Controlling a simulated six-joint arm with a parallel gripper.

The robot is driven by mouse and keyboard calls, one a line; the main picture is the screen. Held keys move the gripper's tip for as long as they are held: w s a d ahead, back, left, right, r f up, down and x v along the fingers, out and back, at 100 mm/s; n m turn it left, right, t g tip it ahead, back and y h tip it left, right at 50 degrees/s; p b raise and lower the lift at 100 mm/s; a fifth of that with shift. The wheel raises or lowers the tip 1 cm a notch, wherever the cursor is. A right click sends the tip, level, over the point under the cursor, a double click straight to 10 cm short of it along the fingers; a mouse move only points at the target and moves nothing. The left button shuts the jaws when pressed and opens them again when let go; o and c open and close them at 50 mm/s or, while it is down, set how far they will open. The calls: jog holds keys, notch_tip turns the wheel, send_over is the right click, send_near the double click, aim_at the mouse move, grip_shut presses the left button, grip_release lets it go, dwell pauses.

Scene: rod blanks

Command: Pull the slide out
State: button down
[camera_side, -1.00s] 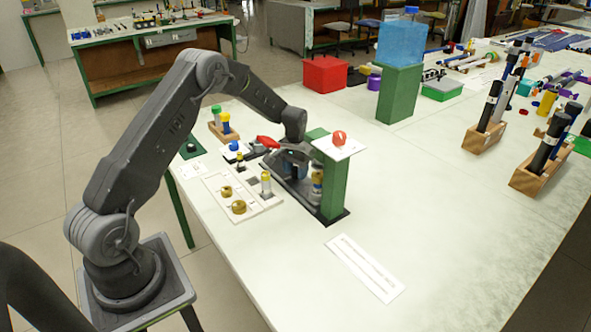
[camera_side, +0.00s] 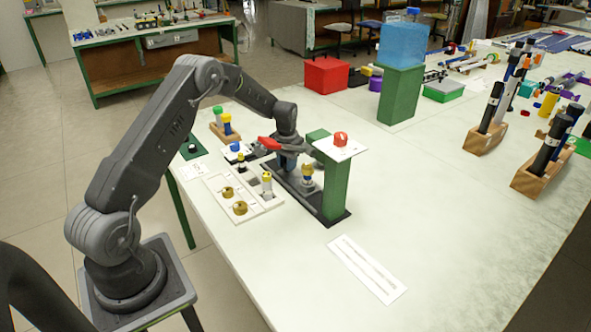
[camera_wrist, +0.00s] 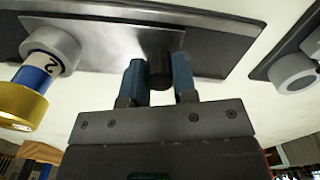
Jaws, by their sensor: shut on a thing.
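The slide (camera_wrist: 110,45) is a grey metal plate on a dark base (camera_wrist: 220,25) in the wrist view. Its dark round handle (camera_wrist: 160,70) stands between the two blue fingers of my gripper (camera_wrist: 158,80). The gripper is shut on this handle. In the side view my gripper (camera_side: 288,162) is low over the dark base, left of the green press post (camera_side: 335,188). A blank with a yellow end (camera_side: 307,175) stands beside the post; the wrist view shows its blue, white and yellow bands in a grey collar (camera_wrist: 55,42). The arm hides part of the slide in the side view.
A white tray (camera_side: 215,187) with brass rings and a yellow-capped rod lies left of the base. A red knob (camera_side: 340,139) sits on the white plate atop the post. A white strip (camera_side: 366,268) lies in front. The table's right front is clear.

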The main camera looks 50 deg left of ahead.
jog(key=a, duration=0.6)
jog(key=shift+a+r, duration=0.1)
jog(key=shift+a, duration=0.15)
jog(key=c, duration=0.9)
grip_release()
notch_tip(320, 180, up, 14)
jog(key=shift+d, duration=0.1)
